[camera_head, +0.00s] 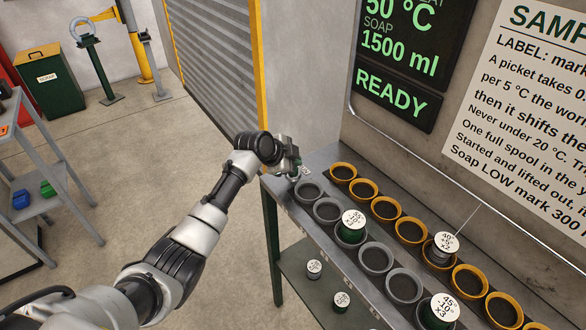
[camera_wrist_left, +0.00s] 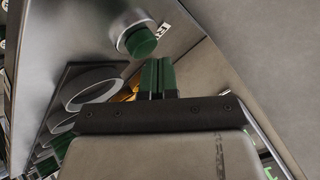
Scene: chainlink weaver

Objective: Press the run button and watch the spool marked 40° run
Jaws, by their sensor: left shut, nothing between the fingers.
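The run button (camera_wrist_left: 141,42) is a green cap in a silver collar, seen in the left wrist view just beyond my fingertips. My left gripper (camera_head: 295,168) is at the near left corner of the bench in the head view. Its two green fingers (camera_wrist_left: 158,78) are together and empty, with a small gap seeming to separate them from the button. In the head view the gripper hides the button. The spool marked 40° (camera_head: 446,242) has a white top and sits in a yellow ring in the back row. My right gripper is not in view.
The bench (camera_head: 328,158) holds a row of yellow rings and a row of grey rings. The display (camera_head: 392,95) reads READY. Open floor lies left.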

